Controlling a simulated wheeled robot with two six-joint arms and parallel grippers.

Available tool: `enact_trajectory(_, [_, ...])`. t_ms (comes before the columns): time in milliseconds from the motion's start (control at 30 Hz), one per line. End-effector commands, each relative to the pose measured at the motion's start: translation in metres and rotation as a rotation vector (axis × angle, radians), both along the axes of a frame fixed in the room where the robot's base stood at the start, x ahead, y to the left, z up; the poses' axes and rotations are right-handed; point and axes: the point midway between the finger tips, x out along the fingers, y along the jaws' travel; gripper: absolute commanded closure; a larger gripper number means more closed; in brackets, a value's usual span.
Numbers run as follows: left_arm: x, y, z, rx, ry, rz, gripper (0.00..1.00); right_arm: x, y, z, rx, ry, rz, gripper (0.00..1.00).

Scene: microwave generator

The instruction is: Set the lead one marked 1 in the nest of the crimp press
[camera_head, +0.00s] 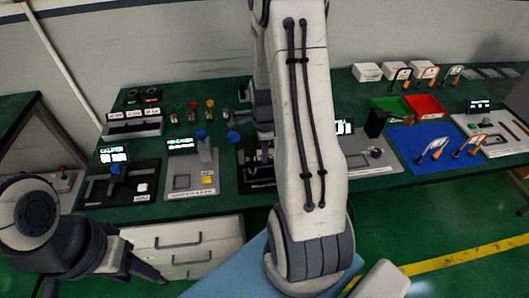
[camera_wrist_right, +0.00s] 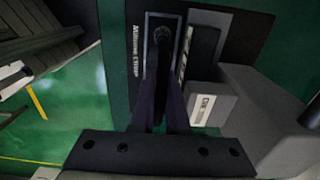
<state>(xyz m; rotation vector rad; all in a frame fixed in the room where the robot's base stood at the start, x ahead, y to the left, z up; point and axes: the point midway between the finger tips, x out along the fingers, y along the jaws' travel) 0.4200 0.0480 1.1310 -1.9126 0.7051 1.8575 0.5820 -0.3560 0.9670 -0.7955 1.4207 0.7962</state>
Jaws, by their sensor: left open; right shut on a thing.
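The crimp press (camera_head: 255,184) is a dark station near the table's front edge, mostly hidden behind my right arm. In the right wrist view its dark base (camera_wrist_right: 138,62) carries white lettering that seems to say "Crimp". My right gripper (camera_wrist_right: 161,92) is over this station, with its fingers close together on a thing, likely a lead; the thing is too dark to make out. The nest is not clear. My left gripper (camera_head: 147,272) is open and empty, low in front of the table.
Left of the press stand a station with a blue-topped post (camera_head: 202,152) and a caliper station (camera_head: 117,180). A grey block (camera_wrist_right: 209,104) with a label is close right of my right gripper. Green (camera_head: 390,106) and red (camera_head: 425,106) bins stand right.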

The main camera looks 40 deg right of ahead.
Motion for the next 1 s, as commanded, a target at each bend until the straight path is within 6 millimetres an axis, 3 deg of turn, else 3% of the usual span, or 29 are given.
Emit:
enact_trajectory(67, [0.000, 0.000, 0.000, 0.000, 0.000, 0.000, 0.50, 0.000, 0.000, 0.000, -0.001, -0.001, 0.000, 1.00])
enact_trajectory(100, [0.000, 0.000, 0.000, 0.000, 0.000, 0.000, 0.50, 0.000, 0.000, 0.000, 0.000, 0.000, 0.000, 0.72])
enact_trajectory(133, [0.000, 0.000, 0.000, 0.000, 0.000, 0.000, 0.50, 0.000, 0.000, 0.000, 0.000, 0.000, 0.000, 0.61])
enact_trajectory(167, [0.000, 0.000, 0.000, 0.000, 0.000, 0.000, 0.50, 0.000, 0.000, 0.000, 0.000, 0.000, 0.000, 0.57])
enact_trajectory(567, [0.000, 0.000, 0.007, 0.000, 0.000, 0.000, 0.50, 0.000, 0.000, 0.010, -0.001, -0.002, 0.000, 0.57])
enact_trajectory(667, [0.000, 0.000, 0.008, -0.001, -0.001, 0.000, 0.50, 0.001, -0.001, 0.022, -0.003, -0.004, 0.000, 0.57])
enact_trajectory(1000, [0.000, 0.000, 0.001, 0.000, 0.000, 0.000, 0.50, 0.002, -0.001, 0.096, -0.004, -0.007, 0.000, 0.57])
